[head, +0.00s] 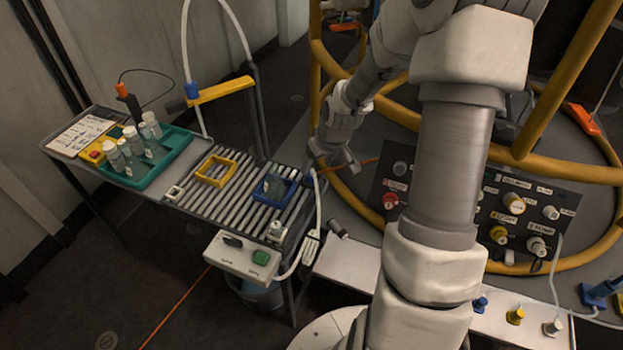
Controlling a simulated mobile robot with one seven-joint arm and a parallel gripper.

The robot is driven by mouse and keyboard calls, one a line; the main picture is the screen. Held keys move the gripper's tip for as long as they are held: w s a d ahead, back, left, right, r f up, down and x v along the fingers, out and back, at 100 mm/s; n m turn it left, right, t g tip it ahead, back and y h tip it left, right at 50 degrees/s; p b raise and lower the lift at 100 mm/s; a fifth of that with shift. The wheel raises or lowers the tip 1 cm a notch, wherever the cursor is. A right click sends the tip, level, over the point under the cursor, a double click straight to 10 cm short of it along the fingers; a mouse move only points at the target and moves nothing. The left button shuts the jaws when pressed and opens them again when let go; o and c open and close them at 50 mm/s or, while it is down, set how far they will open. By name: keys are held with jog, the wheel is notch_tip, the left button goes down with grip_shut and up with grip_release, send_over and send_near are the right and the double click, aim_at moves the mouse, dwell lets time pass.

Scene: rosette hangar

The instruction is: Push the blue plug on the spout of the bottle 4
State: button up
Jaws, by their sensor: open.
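A blue plug (480,304) stands on the white shelf at the lower right, beside a yellow plug (515,316) and a white one (552,328). Several clear bottles with pale caps (131,133) stand in the green tray (178,152) at the left. Another clear bottle (273,184) is in the blue square holder (262,198) on the slatted rack. I cannot read the bottle numbers, so I cannot tell which is bottle 4. My gripper (337,168) is open and empty, just right of the blue holder and apart from it.
A yellow frame (216,171) sits empty on the slatted rack (215,202). A yellow bar (220,90) with a hose stands behind it. A control box (243,256) hangs at the front. Yellow rails (560,75) and a dark knob panel (520,215) lie to the right.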

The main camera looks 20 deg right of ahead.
aim_at(312, 174)
jog(key=b+x, duration=0.2)
jog(key=x, duration=0.3)
jog(key=shift+a+f+b, duration=0.1)
jog(key=shift+f+b, duration=0.05)
jog(key=shift+b, duration=0.25)
grip_shut()
